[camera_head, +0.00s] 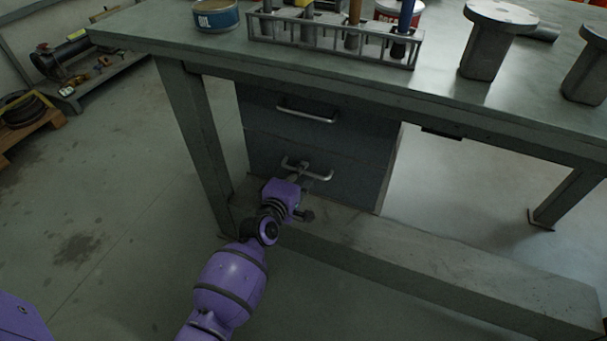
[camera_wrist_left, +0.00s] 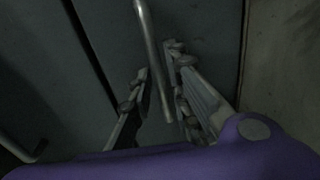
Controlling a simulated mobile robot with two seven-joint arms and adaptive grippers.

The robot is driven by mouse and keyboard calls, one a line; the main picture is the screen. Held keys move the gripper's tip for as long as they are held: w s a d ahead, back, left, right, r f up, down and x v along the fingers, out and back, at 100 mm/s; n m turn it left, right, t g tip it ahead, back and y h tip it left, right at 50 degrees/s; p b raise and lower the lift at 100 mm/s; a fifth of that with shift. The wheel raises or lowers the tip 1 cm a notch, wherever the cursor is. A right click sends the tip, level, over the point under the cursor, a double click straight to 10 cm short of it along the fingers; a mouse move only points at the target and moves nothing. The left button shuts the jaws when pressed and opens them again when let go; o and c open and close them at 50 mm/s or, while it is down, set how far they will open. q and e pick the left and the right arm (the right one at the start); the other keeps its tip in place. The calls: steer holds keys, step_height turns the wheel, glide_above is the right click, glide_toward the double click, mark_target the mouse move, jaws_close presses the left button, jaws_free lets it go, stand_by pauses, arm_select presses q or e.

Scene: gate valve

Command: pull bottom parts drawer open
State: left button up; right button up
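The bottom parts drawer (camera_head: 346,168) is the lower dark grey front of the drawer unit under the workbench; its front looks about flush with the drawer above. Its pale metal bar handle (camera_head: 320,177) is partly hidden by my left gripper (camera_head: 297,166). In the left wrist view the handle (camera_wrist_left: 151,45) runs between the two fingers of the left gripper (camera_wrist_left: 157,62). The right finger is close to the bar; the left finger stands a little apart from it. The fingers are open, and contact is hard to tell. My right gripper is not in view.
The upper drawer has its own handle (camera_head: 306,110). A bench leg (camera_head: 194,140) stands left of the unit, and a low beam (camera_head: 430,252) runs in front of and below it. A rack (camera_head: 335,42) and a blue can (camera_head: 216,16) stand on the benchtop.

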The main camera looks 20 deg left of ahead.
arm_select(q)
steer(key=shift+w+f, duration=0.15)
steer(key=shift+w, duration=0.3)
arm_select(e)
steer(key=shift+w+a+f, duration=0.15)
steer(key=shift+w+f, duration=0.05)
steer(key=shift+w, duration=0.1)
arm_select(q)
steer(key=shift+c, duration=0.5)
jaws_close()
steer(key=shift+s, duration=0.15)
